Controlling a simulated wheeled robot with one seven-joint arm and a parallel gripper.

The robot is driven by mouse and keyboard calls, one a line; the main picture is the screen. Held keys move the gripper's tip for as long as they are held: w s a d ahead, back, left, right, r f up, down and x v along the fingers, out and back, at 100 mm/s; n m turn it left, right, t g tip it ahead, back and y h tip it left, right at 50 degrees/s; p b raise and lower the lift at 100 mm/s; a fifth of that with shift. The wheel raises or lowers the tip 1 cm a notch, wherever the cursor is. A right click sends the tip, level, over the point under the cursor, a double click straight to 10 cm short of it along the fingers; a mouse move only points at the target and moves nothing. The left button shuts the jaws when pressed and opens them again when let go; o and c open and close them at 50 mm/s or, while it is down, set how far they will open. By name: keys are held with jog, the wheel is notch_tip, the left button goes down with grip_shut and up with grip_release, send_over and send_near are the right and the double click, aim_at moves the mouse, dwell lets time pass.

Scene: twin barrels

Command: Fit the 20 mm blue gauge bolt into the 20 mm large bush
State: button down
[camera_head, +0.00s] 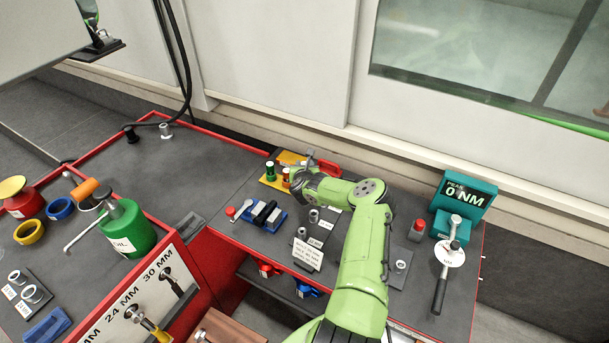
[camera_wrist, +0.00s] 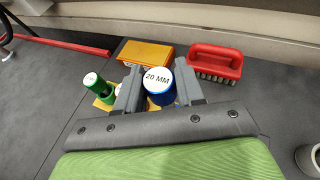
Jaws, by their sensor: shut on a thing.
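The blue gauge bolt (camera_wrist: 158,98) has a white top reading "20 MM". In the wrist view it stands between the two fingers of my gripper (camera_wrist: 159,88), which is shut on it. In the head view my gripper (camera_head: 300,182) is at the yellow stand (camera_head: 268,183), and the blue bolt is hidden. I cannot tell whether the bolt is clear of the stand. Grey bushes (camera_head: 314,215) stand on labelled plates in front of my gripper; the labels are too small to tell which is the 20 mm large one. A bush also shows at the wrist view's right edge (camera_wrist: 314,157).
A green bolt (camera_wrist: 94,83) stands left of my gripper. A yellow-orange box (camera_wrist: 146,53) and a red brush (camera_wrist: 215,62) lie behind.

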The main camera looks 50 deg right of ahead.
aim_at(305, 163)
notch_tip(305, 163, up, 3)
jog(key=shift+s+d+r, duration=0.1)
jog(key=s+n+t+y+b, duration=0.3)
jog(key=s+n+y+b, duration=0.3)
jog(key=s, duration=0.3)
jog(key=shift+d+r+t+b, duration=0.25)
jog(key=shift+r+t+b, duration=0.05)
jog(key=shift+p, duration=0.4)
notch_tip(305, 163, down, 6)
jog(key=b, duration=0.3)
jog(key=shift+r+p, duration=0.1)
jog(key=shift+p, duration=0.65)
dwell(0.7)
